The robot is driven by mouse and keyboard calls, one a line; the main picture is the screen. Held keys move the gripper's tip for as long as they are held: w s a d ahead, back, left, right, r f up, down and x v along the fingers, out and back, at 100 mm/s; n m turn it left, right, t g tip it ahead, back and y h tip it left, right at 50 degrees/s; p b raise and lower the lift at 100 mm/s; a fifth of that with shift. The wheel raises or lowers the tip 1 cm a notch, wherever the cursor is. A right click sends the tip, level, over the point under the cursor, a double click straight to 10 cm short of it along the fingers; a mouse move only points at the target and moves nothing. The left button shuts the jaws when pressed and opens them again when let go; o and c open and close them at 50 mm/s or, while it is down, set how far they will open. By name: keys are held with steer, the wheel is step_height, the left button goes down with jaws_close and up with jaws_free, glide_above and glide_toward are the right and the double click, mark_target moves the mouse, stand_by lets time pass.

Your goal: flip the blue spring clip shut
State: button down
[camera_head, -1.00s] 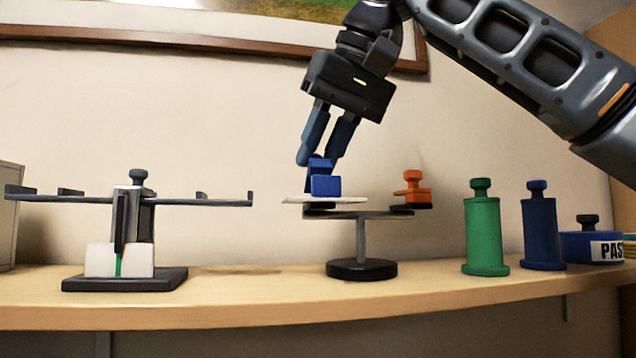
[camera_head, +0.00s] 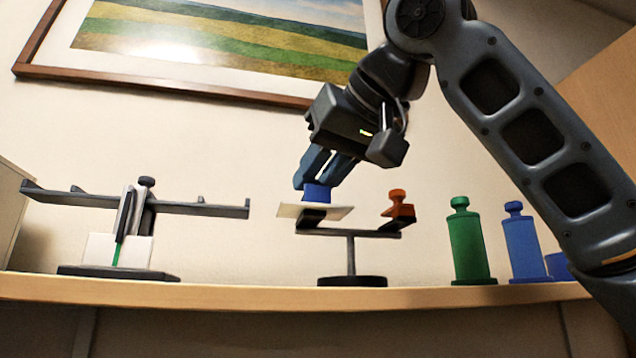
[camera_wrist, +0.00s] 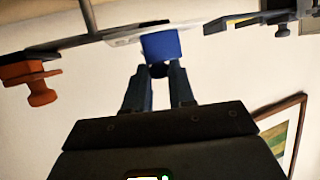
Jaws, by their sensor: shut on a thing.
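No part that I can clearly make out as a spring clip shows. A blue block (camera_head: 318,193) sits on a white plate on the left arm of a small balance. My gripper (camera_head: 315,182) comes down from above, its two blue fingers shut on the top of the block. In the wrist view the blue block (camera_wrist: 160,45) is at the fingertips, with a dark knob between the fingers. The fingers hide its upper part in the head view. The white plate (camera_head: 338,212) looks slightly tilted.
An orange weight (camera_head: 398,204) stands on the balance's right end. A green weight (camera_head: 468,245) and a blue weight (camera_head: 523,245) stand on the shelf (camera_head: 230,294) at right. A larger beam balance (camera_head: 120,255) stands at left. Shelf between the balances is clear.

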steer(key=shift+f, duration=0.1)
stand_by(0.3)
steer(key=c, duration=0.9)
jaws_free()
steer(key=shift+c, duration=0.2)
steer(key=shift+s+d, duration=0.1)
steer(key=v, duration=0.7)
steer(key=shift+s+d, duration=0.15)
steer(key=shift+s, duration=0.1)
